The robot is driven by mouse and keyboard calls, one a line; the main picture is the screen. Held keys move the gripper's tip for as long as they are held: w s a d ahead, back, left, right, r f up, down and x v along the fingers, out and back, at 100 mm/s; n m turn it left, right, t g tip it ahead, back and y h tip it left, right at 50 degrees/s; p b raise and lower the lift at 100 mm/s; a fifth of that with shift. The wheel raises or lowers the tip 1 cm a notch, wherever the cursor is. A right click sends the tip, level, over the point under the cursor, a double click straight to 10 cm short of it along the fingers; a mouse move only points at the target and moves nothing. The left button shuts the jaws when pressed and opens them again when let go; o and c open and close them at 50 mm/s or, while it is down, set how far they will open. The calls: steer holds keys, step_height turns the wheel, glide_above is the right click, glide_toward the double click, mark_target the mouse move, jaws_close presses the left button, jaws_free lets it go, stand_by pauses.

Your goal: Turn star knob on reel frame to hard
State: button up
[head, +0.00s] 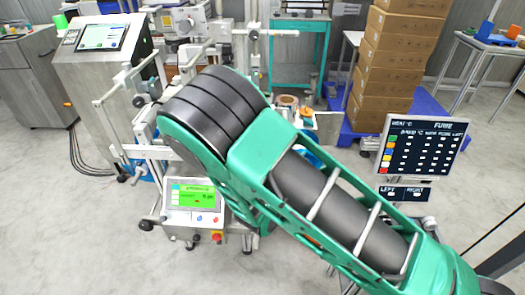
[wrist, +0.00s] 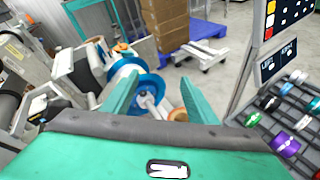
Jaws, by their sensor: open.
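The reel frame (head: 118,128), with silver rails and posts, stands left of centre in the head view, partly hidden behind my green arm. In the wrist view, my gripper (wrist: 158,88) is open, with its two green fingers apart and nothing seen held between them. A blue reel (wrist: 152,82) shows beyond and between the fingers, with a pale hub (wrist: 147,100) near its middle. An orange-brown round part (wrist: 178,115) is close to the right finger. I cannot tell for sure which part is the star knob or how it is set. In the head view my arm hides the gripper.
A sign panel (head: 422,146) stands at the right, by a rack of coloured spools (wrist: 285,143). A control box with a green screen (head: 194,198) sits low in front of the frame. Stacked cartons (head: 392,65) stand on a blue pallet behind. Open floor lies at front left.

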steer(key=s+a+f+n+t+y, duration=0.15)
steer(key=a+n+t+y, duration=0.45)
steer(key=a+n, duration=0.85)
steer(key=shift+m, duration=0.85)
steer(key=w, duration=0.9)
steer(key=shift+w+a+r, duration=0.15)
steer(key=shift+w+a, duration=0.2)
steer(key=shift+w, duration=0.05)
steer(key=c, duration=1.1)
steer(key=shift+o, duration=0.2)
